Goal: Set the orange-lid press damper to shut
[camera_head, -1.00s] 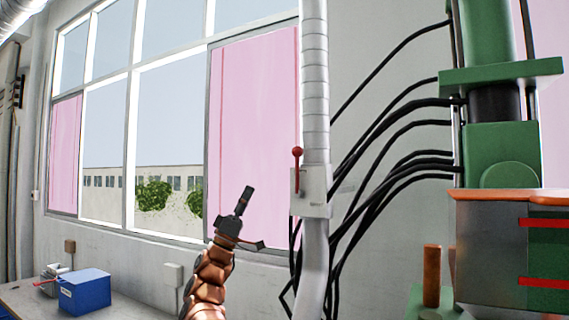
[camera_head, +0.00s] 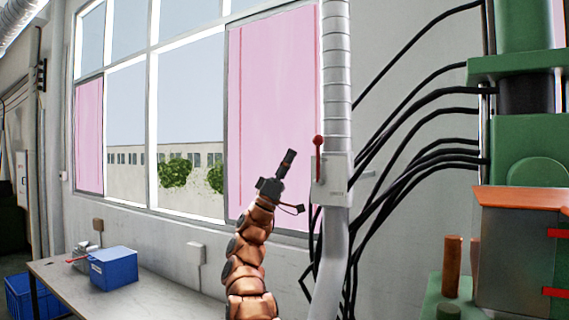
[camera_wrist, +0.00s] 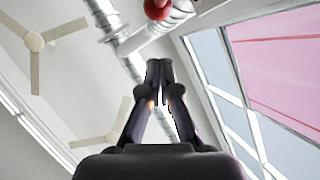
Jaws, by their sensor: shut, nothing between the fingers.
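The damper is a white box (camera_head: 332,181) on the vertical silver duct (camera_head: 337,90), beside the orange-lid press (camera_head: 522,245). Its lever with a red ball knob (camera_head: 318,142) points straight up at the box's left side. My gripper (camera_head: 290,154) is shut and empty, pointing up, a little left of the knob and apart from it. In the wrist view, my gripper's fingertips (camera_wrist: 158,64) meet, and the red knob (camera_wrist: 157,9) shows at the top edge, beyond the fingertips. The box is not clearly visible there.
Black hoses (camera_head: 410,130) run from the green press column to the right of the duct. A pink window panel (camera_head: 270,110) is behind my gripper. A table (camera_head: 150,297) with a blue box (camera_head: 114,268) stands at lower left.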

